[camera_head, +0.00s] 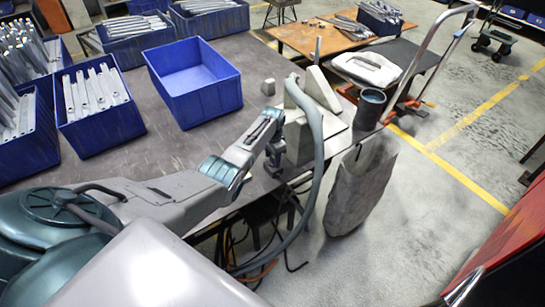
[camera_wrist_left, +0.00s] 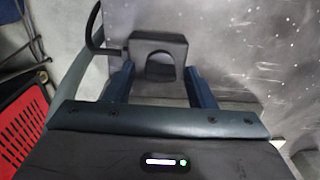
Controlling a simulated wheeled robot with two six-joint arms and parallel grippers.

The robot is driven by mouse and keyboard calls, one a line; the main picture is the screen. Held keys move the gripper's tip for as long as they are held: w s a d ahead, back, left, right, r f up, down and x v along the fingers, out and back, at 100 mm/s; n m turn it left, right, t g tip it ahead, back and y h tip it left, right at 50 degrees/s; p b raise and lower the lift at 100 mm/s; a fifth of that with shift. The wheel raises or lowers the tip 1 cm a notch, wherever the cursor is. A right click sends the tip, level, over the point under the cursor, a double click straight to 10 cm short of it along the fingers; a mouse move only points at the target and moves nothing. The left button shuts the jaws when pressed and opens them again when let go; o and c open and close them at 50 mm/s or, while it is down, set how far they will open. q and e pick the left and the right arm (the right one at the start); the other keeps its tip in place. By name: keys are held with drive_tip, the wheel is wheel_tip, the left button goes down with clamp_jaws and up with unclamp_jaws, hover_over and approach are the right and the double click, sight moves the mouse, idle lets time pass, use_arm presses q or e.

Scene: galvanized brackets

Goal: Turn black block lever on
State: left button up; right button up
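In the left wrist view a black block (camera_wrist_left: 152,42) sits at the top centre, against a grey surface. A dark rounded piece, seemingly its lever (camera_wrist_left: 160,70), shows on its near face; I cannot tell its position. My left gripper (camera_wrist_left: 159,72) is open, its two blue fingers wide apart, pointing at the block with one finger toward each side. I cannot tell whether they touch it. In the head view the left gripper (camera_head: 274,152) is at the table's right edge, beside a grey fixture; the block is not clear there. My right gripper is not in view.
An empty blue bin (camera_head: 222,99) and a blue bin of metal brackets (camera_head: 118,128) stand on the dark table (camera_head: 150,165). The grey angled fixture (camera_head: 303,142) is close to the gripper. A dark cup (camera_head: 370,108) and a grey sack (camera_head: 360,185) are to its right.

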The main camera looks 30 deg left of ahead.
sight(273, 158)
use_arm(q)
drive_tip(key=shift+r, duration=0.1)
wheel_tip(273, 158, up, 11)
drive_tip(key=shift+f+b, duration=0.2)
drive_tip(key=shift+b, duration=0.25)
idle(0.6)
